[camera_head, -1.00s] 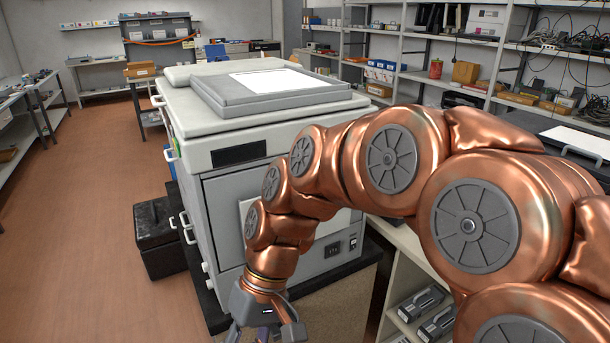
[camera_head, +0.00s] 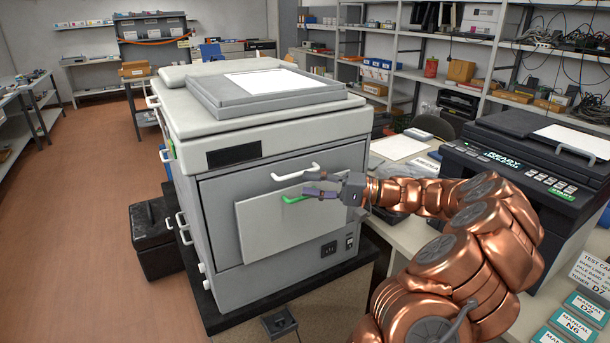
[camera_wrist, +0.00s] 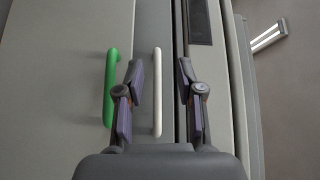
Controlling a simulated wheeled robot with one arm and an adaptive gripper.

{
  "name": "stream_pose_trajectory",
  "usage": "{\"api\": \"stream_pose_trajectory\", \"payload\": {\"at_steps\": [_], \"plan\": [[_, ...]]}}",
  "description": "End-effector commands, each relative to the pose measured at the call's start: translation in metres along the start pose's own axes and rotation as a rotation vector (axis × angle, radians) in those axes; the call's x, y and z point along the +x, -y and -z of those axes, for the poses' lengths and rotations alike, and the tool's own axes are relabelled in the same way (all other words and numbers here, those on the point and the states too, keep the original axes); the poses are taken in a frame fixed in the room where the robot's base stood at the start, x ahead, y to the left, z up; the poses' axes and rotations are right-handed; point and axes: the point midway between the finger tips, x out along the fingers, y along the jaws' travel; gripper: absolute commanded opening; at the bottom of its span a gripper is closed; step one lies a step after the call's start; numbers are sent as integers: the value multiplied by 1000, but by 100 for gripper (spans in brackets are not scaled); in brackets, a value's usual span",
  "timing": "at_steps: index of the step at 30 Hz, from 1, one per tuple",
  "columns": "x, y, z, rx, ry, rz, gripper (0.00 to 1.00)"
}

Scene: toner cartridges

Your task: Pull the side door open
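The big grey copier (camera_head: 265,120) has a grey front panel with a white handle (camera_head: 295,172). Below it, a lighter panel (camera_head: 285,228) carries a green handle (camera_head: 299,198) near its top edge. Both panels look shut. My gripper (camera_head: 312,184) is in front of these handles, its fingers pointing left. In the wrist view, my gripper (camera_wrist: 157,82) is open. The white handle (camera_wrist: 157,92) shows between the fingers, with gaps on both sides. The green handle (camera_wrist: 110,88) lies just outside the left finger. How far the fingertips are from the panel is hard to tell.
A table with a black printer (camera_head: 525,165) stands to the right, with papers (camera_head: 398,147) on it. A black box (camera_head: 157,236) sits on the floor left of the copier. A small black item (camera_head: 279,323) is at the bottom. Floor at left is clear.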

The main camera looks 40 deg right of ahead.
Motion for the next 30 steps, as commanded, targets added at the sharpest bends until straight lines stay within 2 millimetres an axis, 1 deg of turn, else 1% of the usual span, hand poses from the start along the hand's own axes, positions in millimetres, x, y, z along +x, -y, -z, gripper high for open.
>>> {"api": "stream_pose_trajectory", "payload": {"at_steps": [1, 3, 6, 8, 11, 22, 27, 30], "plan": [[-17, -4, 12, -5, -47, 18, 37], [-34, -7, 22, -12, -91, 36, 37], [-48, -10, 31, -20, -129, 48, 37], [-50, -10, 34, -22, -138, 51, 37], [-43, -9, 36, -22, -141, 53, 37], [9, -5, 42, -23, -137, 50, 37], [22, -6, 44, -23, -139, 51, 37], [25, -6, 44, -24, -139, 52, 37]]}}
